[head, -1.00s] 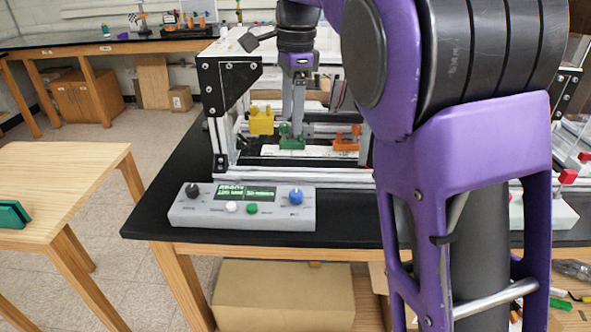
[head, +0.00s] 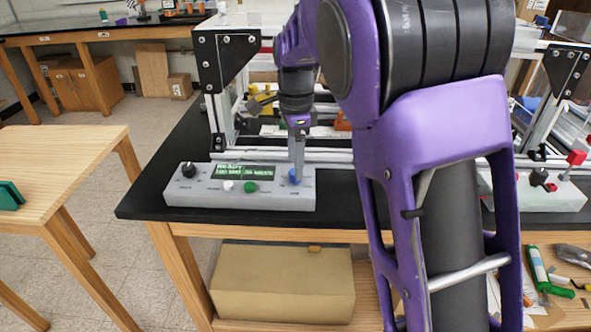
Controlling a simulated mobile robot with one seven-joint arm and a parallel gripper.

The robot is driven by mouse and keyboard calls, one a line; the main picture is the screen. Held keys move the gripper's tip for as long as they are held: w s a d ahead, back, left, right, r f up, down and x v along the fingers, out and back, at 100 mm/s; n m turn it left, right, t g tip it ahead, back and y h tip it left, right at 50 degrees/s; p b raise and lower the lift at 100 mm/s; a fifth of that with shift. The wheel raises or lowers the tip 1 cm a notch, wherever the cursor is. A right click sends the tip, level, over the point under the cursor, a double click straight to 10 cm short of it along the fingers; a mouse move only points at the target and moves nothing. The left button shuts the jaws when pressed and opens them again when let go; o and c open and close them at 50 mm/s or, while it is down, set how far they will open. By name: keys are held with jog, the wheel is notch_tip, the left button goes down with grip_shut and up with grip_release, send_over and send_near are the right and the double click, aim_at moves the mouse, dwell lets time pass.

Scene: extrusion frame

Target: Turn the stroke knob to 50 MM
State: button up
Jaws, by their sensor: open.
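A light grey control box (head: 206,198) sits on the black bench top near its front edge. It has a black knob (head: 189,170) at the left, a blue knob (head: 293,177) at the right, and white (head: 228,186) and green (head: 250,187) buttons between them. Its lit green display (head: 244,171) shows two lines, the upper seeming to read READY; the lower is too small to be sure. The printed labels are too small to tell which knob is the stroke knob. My gripper (head: 297,172) points down at the blue knob, open, its fingers partly covering it. Contact is unclear.
The aluminium extrusion frame (head: 216,95) stands behind the box, with yellow and orange parts inside. Another grey box (head: 560,195) with red-capped parts lies at the right. A wooden table (head: 75,160) stands at the left.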

jog(key=shift+f, duration=1)
grip_shut()
